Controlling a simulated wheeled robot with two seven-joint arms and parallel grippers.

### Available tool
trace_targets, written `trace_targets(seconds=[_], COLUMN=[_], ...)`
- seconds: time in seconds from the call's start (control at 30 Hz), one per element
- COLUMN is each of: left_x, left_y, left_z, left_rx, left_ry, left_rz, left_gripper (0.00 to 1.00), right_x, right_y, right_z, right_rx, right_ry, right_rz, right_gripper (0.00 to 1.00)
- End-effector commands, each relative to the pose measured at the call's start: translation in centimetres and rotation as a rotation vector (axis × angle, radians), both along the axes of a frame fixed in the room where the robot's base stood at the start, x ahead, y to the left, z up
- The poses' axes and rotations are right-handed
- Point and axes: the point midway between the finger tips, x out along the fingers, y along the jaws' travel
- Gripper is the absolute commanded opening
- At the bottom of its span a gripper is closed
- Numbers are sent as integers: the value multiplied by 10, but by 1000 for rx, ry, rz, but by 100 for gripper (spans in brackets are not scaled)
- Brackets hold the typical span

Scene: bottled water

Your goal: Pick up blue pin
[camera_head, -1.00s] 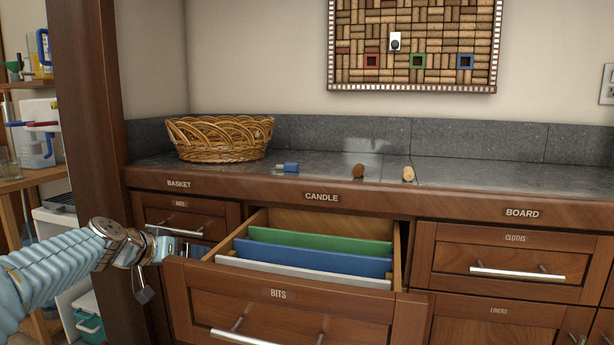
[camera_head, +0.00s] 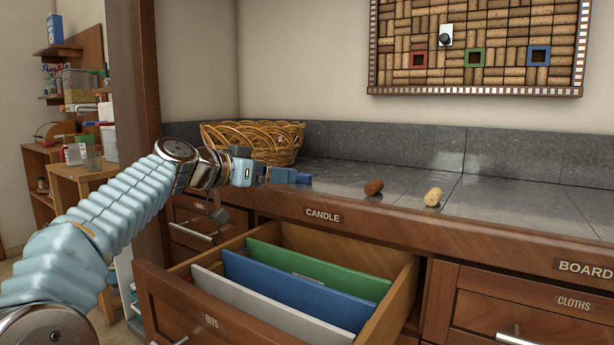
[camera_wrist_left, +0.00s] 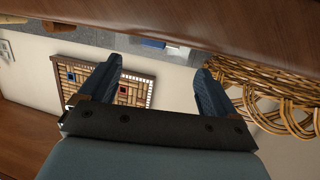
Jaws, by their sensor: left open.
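The blue pin (camera_head: 291,176) lies on the grey countertop, in front of the basket's right side. In the wrist view the blue pin (camera_wrist_left: 153,44) shows beyond and between the fingertips, with a white part beside the blue. My left gripper (camera_head: 264,173) is over the counter's front part, just left of the pin in the head view. Its two fingers (camera_wrist_left: 160,68) are apart with nothing between them. Whether a fingertip touches the pin is hard to tell in the head view. My right gripper is in no view.
A wicker basket (camera_head: 285,142) stands close behind my left gripper. A brown cork (camera_head: 373,187) and a pale cork (camera_head: 433,196) lie to the right on the countertop (camera_head: 510,205). Below, an open drawer (camera_head: 403,290) holds green, blue and white panels. A cork board (camera_head: 480,88) hangs on the wall.

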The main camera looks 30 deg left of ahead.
Motion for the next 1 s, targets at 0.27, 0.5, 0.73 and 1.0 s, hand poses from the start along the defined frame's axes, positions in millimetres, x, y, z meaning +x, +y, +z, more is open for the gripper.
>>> trace_targets(seconds=[0.27, 0.5, 0.73, 1.0], left_x=[27, 62, 69, 69], left_y=[-8, -19, -21, -21], left_z=[-5, -12, -15, -15], left_rx=[-1, -1, 0, 0], left_ry=[1, 1, 0, 0], left_rz=[-1, -1, 1, 1], left_gripper=[91, 91, 91, 62], right_x=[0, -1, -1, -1], right_y=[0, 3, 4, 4], right_z=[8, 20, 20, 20], right_rx=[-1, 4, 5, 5], right_ry=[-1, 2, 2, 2], right_rz=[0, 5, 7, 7], right_gripper=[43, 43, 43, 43])
